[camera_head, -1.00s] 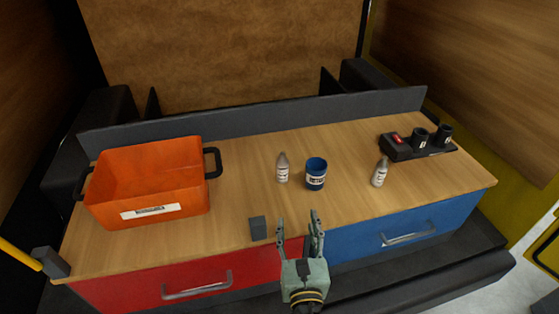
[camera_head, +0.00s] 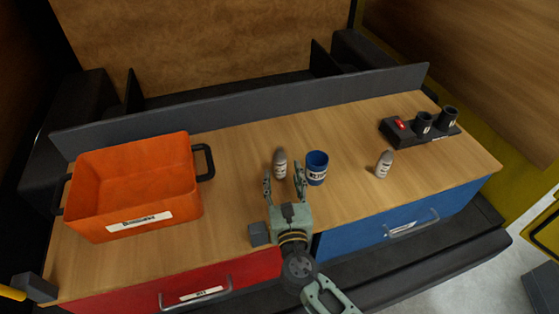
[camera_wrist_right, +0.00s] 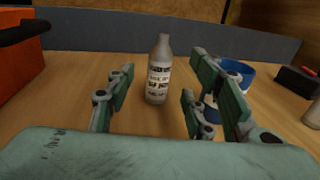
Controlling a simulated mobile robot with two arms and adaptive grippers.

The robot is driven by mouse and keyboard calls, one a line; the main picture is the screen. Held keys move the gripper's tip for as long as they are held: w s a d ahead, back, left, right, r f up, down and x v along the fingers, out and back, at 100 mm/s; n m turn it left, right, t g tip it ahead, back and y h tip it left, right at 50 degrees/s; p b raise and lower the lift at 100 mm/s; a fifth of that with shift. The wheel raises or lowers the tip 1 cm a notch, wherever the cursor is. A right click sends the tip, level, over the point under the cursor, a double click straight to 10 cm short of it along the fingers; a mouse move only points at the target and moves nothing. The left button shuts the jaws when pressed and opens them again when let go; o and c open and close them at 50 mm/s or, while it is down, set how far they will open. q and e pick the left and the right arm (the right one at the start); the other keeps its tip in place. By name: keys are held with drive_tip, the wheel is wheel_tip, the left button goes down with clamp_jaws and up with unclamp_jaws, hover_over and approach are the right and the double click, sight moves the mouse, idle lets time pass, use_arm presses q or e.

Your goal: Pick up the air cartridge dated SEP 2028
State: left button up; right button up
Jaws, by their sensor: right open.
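A small grey-white bottle-shaped cartridge (camera_head: 280,164) stands upright near the middle of the bench. It also shows in the right wrist view (camera_wrist_right: 158,75), with dark print on its label that is too blurred to read surely. A second similar cartridge (camera_head: 384,164) stands upright further right; its label is too small to read. My right gripper (camera_head: 284,184) is open and empty, its fingers pointing at the middle cartridge. In the right wrist view that cartridge stands beyond and between the open fingers (camera_wrist_right: 160,102), apart from them. My left gripper does not show.
A blue cup (camera_head: 317,170) stands close right of the middle cartridge. An orange crate (camera_head: 133,222) is at left. A grey block (camera_head: 259,234) sits at the front edge. A black holder (camera_head: 404,137) stands at back right.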

sight(281, 165)
drive_tip(key=shift+w+a+f+p, duration=0.1)
drive_tip(key=shift+w+a+p, duration=0.1)
drive_tip(key=shift+w, duration=1)
drive_tip(key=shift+w+a+f+p, duration=0.1)
drive_tip(key=shift+w+p, duration=0.1)
drive_tip(key=shift+w, duration=0.95)
drive_tip(key=shift+w+a+f+p, duration=0.1)
drive_tip(key=shift+w+a+p, duration=0.1)
drive_tip(key=shift+w, duration=1)
drive_tip(key=shift+s+r, duration=0.1)
drive_tip(key=shift+d, duration=0.1)
drive_tip(key=shift+c, duration=1.1)
clamp_jaws()
